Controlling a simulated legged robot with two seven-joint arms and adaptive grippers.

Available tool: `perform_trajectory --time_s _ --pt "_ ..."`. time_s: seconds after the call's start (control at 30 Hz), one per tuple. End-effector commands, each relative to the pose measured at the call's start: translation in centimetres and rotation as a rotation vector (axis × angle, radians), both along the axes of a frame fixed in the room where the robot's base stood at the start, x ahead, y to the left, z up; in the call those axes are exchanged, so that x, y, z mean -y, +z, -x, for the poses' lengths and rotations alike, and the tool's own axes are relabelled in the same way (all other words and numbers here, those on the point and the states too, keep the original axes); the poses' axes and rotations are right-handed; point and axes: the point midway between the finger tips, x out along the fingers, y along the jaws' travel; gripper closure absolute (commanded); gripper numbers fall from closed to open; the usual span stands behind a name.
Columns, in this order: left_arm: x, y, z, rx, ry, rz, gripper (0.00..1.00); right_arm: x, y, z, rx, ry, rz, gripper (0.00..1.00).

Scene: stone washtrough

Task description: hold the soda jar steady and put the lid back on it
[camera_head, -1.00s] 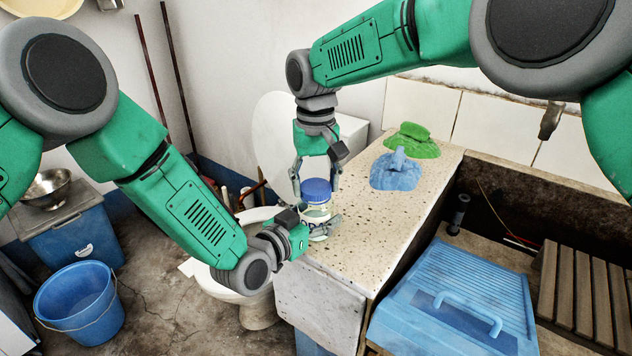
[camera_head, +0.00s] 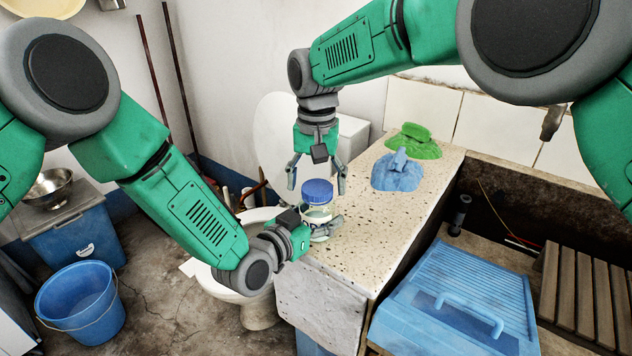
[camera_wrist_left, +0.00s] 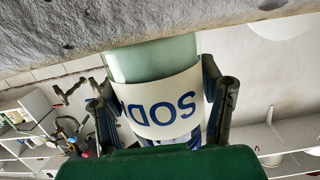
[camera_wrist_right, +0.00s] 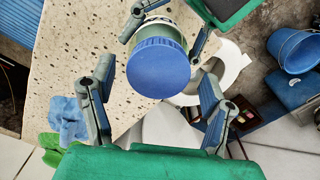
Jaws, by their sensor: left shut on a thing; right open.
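The soda jar (camera_head: 318,212) stands upright on the speckled stone slab near its left edge. Its label (camera_wrist_left: 165,105) shows upside down in the left wrist view. My left gripper (camera_head: 323,230) is shut around the jar's body from the left. The blue lid (camera_head: 317,191) sits on the jar's mouth; its round top also shows in the right wrist view (camera_wrist_right: 158,68). Whether it is screwed tight cannot be told. My right gripper (camera_head: 317,185) is above the lid, pointing down, with its fingers open and apart from the lid.
The stone slab (camera_head: 355,240) is clear in front of the jar. A blue cloth (camera_head: 396,173) and a green cloth (camera_head: 414,141) lie farther back. A toilet (camera_head: 245,285) stands left of the slab, and a blue washboard lid (camera_head: 460,290) lies to the right.

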Motion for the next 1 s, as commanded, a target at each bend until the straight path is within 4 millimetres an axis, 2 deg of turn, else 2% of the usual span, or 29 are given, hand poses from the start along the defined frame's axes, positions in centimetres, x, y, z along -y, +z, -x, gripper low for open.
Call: perform_trajectory --time_s 0.33,0.73,0.87,0.97,1.0 --pt "0.0 -0.1 0.0 -0.002 0.000 0.000 1.00 0.0 4.0 0.0 0.001 0.000 -0.001 0.29" --pt "-0.1 -0.1 0.0 -0.002 0.001 0.000 1.00 -0.5 4.3 -0.1 0.004 0.011 -0.020 0.32" --pt "-0.1 -0.1 0.0 -0.002 0.001 0.000 1.00 -3.1 4.2 -0.6 0.037 0.071 -0.134 0.32" --pt "-0.1 -0.1 0.0 -0.002 0.001 0.000 1.00 -6.8 4.7 -1.5 0.102 0.148 -0.296 0.32" --pt "-0.1 -0.1 0.0 -0.002 0.001 0.000 1.00 -8.6 5.1 -2.0 0.141 0.179 -0.374 0.32"
